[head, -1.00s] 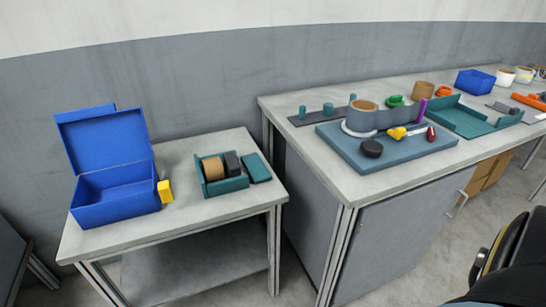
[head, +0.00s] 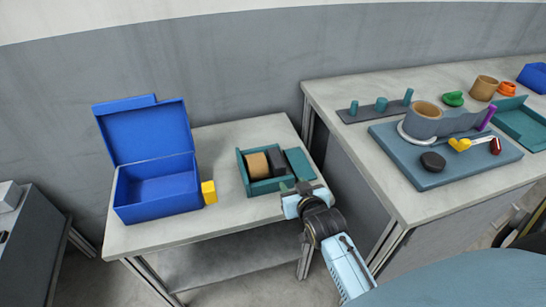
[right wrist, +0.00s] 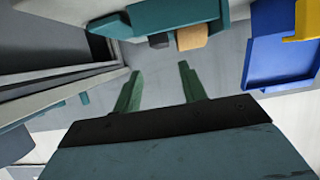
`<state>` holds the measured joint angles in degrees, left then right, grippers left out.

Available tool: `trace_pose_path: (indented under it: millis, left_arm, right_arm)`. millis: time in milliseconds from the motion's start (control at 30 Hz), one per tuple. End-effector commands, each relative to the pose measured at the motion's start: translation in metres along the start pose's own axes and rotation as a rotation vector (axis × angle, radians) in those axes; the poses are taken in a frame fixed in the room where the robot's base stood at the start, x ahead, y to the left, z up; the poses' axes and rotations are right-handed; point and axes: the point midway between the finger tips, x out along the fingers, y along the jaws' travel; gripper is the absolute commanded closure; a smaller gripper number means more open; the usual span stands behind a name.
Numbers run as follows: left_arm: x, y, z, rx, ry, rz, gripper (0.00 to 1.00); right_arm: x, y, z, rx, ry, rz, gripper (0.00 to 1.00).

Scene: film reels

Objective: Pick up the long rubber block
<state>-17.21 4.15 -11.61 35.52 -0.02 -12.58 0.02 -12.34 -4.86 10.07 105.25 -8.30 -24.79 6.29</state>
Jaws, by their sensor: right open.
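A dark grey block (head: 278,161), which looks like the long rubber block, sits in a small teal tray (head: 268,187) beside a tan roll (head: 257,164). In the right wrist view the dark block (right wrist: 158,41) shows only as a small end, with the tray (right wrist: 175,14) hiding the rest. My right gripper (head: 296,187) is open and empty at the tray's front right, near the table edge. Its fingers (right wrist: 159,72) point toward the tray, apart from the block. My left gripper is not in view.
A teal flat piece (head: 300,163) lies right of the tray. A blue open-lidded box (head: 158,190) and a yellow block (head: 209,192) stand to the left. A taller bench with a blue-grey board (head: 455,177) is at the right. Bare table lies in front of the tray.

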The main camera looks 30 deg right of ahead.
Motion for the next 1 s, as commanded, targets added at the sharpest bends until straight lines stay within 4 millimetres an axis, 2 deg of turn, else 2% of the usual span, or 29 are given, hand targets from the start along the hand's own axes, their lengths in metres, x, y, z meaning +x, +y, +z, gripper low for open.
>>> trace_pose_path:
  millis: [100, 300, 500, 800, 1000]
  left_arm:
    - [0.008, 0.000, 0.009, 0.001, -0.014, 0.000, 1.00]
    - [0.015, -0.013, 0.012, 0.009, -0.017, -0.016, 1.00]
    - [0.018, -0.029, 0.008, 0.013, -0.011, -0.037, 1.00]
    - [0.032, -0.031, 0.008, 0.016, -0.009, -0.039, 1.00]
    - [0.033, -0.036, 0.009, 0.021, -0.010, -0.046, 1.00]
  right_arm:
    - [0.026, 0.000, 0.001, -0.001, 0.002, 0.000, 0.58]
    - [0.060, 0.000, 0.002, -0.001, 0.000, -0.001, 0.58]
    - [0.073, 0.000, 0.002, -0.001, -0.001, -0.001, 0.58]
    - [0.113, 0.002, 0.004, -0.001, -0.001, -0.001, 0.58]
    - [0.122, 0.002, 0.003, -0.001, -0.001, -0.001, 0.58]
